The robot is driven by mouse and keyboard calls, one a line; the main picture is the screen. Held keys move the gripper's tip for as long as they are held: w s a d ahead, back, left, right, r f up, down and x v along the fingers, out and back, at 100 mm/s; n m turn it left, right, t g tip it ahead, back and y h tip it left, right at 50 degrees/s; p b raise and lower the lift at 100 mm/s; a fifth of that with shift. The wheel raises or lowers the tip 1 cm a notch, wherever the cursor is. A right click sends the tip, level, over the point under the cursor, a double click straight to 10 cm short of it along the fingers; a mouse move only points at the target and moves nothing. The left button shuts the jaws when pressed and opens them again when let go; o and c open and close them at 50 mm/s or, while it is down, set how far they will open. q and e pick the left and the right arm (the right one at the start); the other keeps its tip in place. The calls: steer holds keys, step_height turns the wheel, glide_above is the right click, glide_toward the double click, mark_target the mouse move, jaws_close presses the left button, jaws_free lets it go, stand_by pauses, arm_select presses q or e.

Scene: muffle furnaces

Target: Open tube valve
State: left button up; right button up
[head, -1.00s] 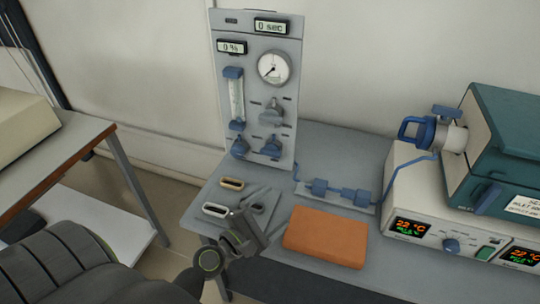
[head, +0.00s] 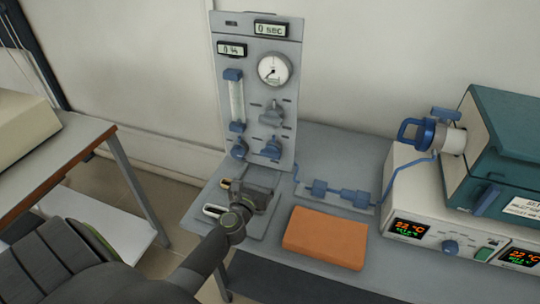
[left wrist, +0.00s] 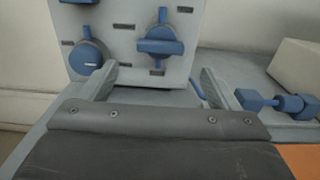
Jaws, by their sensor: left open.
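A grey upright gas panel (head: 290,90) stands at the back of the bench. Low on it are a round blue knob (head: 239,148) and a blue T-handled valve (head: 272,147), with another valve (head: 272,114) above. A blue tube with inline blue fittings (head: 340,194) runs right along the bench. My left gripper (head: 262,192) is open and empty, just in front of the panel's foot. In the left wrist view its fingers (left wrist: 160,84) point at the panel, apart from it. The round knob (left wrist: 87,58) shows near the left finger and the T-handle (left wrist: 160,40) between and above the fingers.
An orange block (head: 325,238) lies right of my gripper. A furnace (head: 500,150) on a control unit stands at the right, with a blue-handled fitting (head: 418,131). Small slotted pieces (head: 214,210) lie on the bench left of my gripper. Bare bench lies behind the tube.

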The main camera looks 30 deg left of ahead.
mark_target(269, 157)
arm_select(q)
steer(key=b+x, duration=0.1)
steer(key=x, duration=0.7)
steer(key=shift+w, duration=0.4)
steer(key=c, duration=1)
